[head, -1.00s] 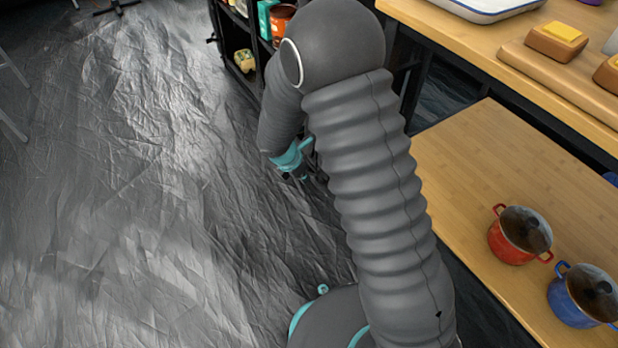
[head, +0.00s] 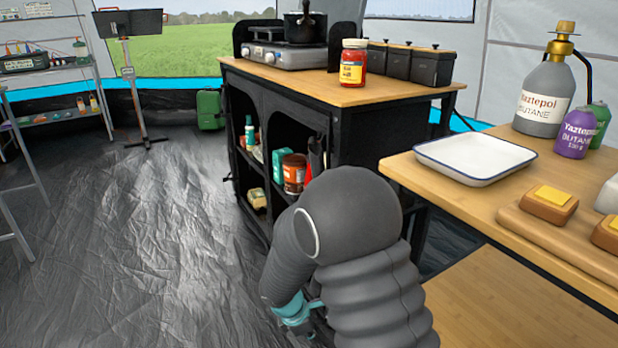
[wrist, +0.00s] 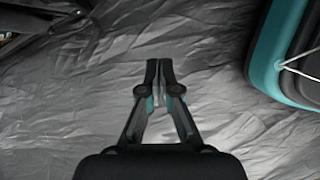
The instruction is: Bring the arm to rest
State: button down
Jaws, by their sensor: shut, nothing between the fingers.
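My gripper (wrist: 159,66) is in the middle of the wrist view, its two fingers together at the tips with nothing between them. It points down over the crinkled grey floor (wrist: 215,80). In the head view my arm is folded, with its grey elbow at the bottom centre and the forearm hanging down on the left side. The fingertips are out of sight there, below the teal wrist part. Part of my own teal-edged base shows at the right of the wrist view.
A black cabinet (head: 342,140) with a stove (head: 285,55), a pot (head: 305,24) and a red jar (head: 353,63) on top stands ahead. A wooden table (head: 440,178) with a white tray (head: 475,158) and a gas bottle (head: 543,95) is at the right. The floor at the left (head: 130,235) is clear.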

jog(key=s+d+r+m+t+y+p, duration=0.1)
jog(key=s+d+r+m, duration=0.4)
jog(key=r, duration=0.6)
jog(key=s+d+r+m+t+y+p, duration=0.1)
jog(key=s+d+r+m+p, duration=0.1)
jog(key=s+d+r+m, duration=0.3)
jog(key=s+d+r+m+t+y+p, duration=0.2)
jog(key=s+d+r+m, duration=0.3)
jog(key=s+r+m, duration=0.5)
notch_tip(320, 180, up, 9)
jog(key=shift+s+f+m, duration=0.1)
jog(key=shift+s+m, duration=0.2)
jog(key=shift+s, duration=0.1)
jog(key=shift+a, duration=0.1)
